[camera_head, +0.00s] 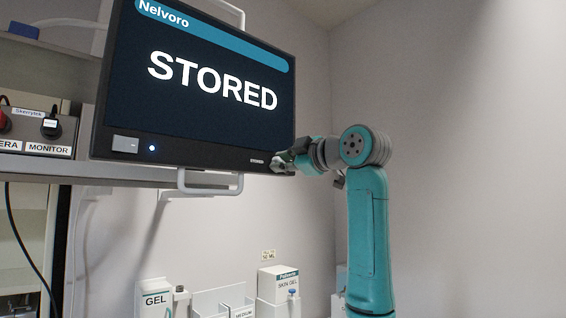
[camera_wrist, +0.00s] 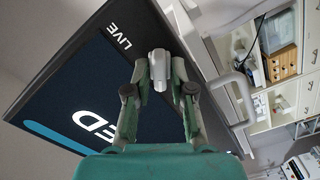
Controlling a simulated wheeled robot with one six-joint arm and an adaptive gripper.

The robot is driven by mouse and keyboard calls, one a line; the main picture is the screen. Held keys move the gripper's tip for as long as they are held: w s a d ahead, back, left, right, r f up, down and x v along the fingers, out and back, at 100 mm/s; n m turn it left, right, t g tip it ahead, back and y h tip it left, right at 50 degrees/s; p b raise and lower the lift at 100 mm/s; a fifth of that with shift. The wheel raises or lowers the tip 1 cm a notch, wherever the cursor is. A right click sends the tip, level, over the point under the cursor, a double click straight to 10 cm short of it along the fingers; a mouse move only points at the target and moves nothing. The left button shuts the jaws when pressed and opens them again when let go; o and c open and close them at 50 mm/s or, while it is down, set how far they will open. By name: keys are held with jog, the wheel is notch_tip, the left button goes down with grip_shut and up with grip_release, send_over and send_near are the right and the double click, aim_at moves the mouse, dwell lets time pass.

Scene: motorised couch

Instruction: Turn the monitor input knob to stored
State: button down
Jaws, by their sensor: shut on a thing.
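The monitor (camera_head: 200,120) fills the upper left of the head view. Its dark screen reads STORED in large white letters under a teal Nelvoro bar. My gripper (camera_head: 287,160) is at the monitor's lower right corner. In the wrist view a pale grey input knob (camera_wrist: 158,63) sits on the dark bezel between my fingertips, and my gripper is shut on it. A LIVE label (camera_wrist: 119,36) is beside it. My fingers hide part of the knob and any other label around it. In the head view the knob is hidden by my gripper.
A white handle (camera_head: 210,188) hangs under the monitor. A shelf with a Skerrytek panel (camera_head: 45,128), marked MONITOR, stands at the left. GEL (camera_head: 155,300) and SKIN GEL (camera_head: 280,284) boxes stand below. The wall at right is bare.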

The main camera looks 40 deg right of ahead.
jog(key=n, duration=0.6)
jog(key=shift+f, duration=0.15)
jog(key=shift+n, duration=0.3)
jog(key=c, duration=1)
grip_release()
jog(key=shift+s, duration=0.15)
jog(key=s, duration=1.1)
jog(key=shift+s, duration=0.35)
jog(key=shift+d+f, duration=0.1)
jog(key=shift+f, duration=0.1)
